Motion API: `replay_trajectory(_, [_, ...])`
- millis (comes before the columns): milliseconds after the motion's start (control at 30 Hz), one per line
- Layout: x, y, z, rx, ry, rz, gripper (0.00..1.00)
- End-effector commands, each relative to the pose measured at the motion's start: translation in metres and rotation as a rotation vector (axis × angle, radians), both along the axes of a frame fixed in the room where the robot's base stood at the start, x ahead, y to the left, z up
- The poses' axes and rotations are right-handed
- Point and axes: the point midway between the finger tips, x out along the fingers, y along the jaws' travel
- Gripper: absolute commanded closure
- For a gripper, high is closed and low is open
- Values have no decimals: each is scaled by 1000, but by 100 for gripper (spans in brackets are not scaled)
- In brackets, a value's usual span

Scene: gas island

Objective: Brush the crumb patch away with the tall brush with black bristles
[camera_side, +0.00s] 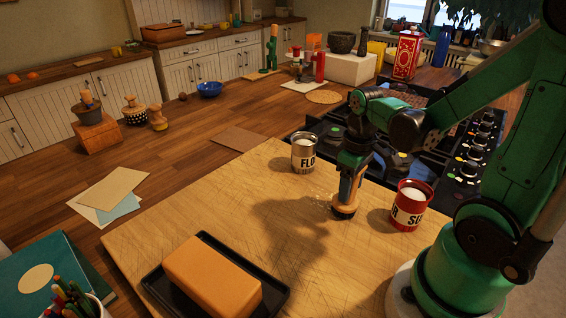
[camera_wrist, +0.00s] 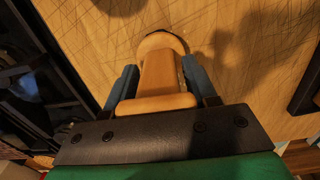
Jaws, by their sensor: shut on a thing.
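My gripper (camera_side: 351,182) points down over the wooden board and is shut on the tall brush (camera_side: 344,207), an orange-brown wooden brush with a dark lower edge. In the wrist view the brush (camera_wrist: 160,82) stands between the two blue-grey fingers of my gripper (camera_wrist: 160,92), its head toward the board. The brush is roughly upright; I cannot tell whether its bristles touch the board. Faint pale specks, possibly the crumb patch (camera_side: 323,204), show just left of the brush in the side view.
On the wooden board (camera_side: 240,205), a flour tin (camera_side: 305,153) stands behind left of the brush and a red sugar tin (camera_side: 409,205) close on its right. An orange block (camera_side: 212,274) lies on a black tray (camera_side: 274,297) in front. The board's middle is clear.

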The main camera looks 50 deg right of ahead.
Motion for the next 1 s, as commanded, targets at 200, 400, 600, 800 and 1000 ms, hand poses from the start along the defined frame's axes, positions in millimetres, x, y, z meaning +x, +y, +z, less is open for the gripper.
replay_trajectory(200, [0, 0, -1, 0, -1, 0, 100])
replay_trajectory(400, [10, 0, -1, 0, -2, 2, 100])
replay_trajectory(600, [20, 0, -1, 0, -3, 1, 100])
replay_trajectory(800, [29, 0, -1, 0, -6, 2, 100])
replay_trajectory(1000, [40, 1, -1, 1, -7, 2, 100])
